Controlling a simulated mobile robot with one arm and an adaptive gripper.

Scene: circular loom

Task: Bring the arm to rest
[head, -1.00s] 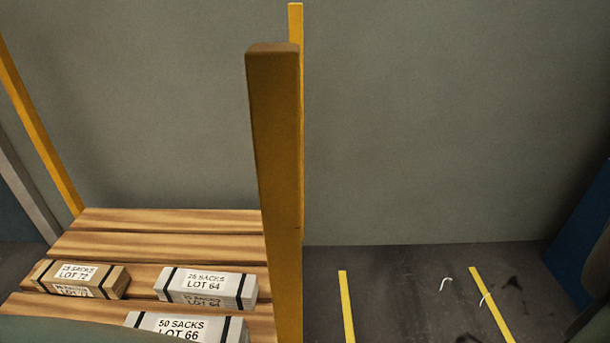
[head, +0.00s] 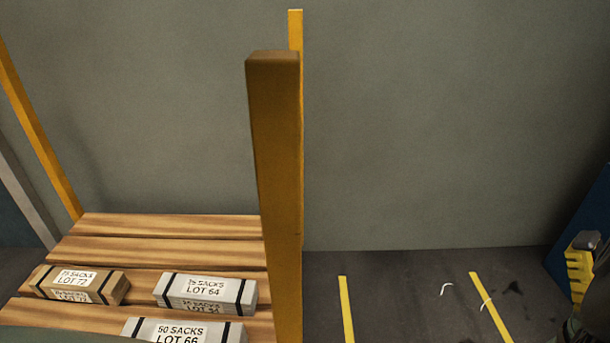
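The rest of the arm is mostly cut off by the picture edge.
A wooden slatted pallet (head: 170,226) with yellow posts (head: 275,180) stands at the left. It bears a brown bundle (head: 80,284) and white bundles (head: 206,292) (head: 185,331).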

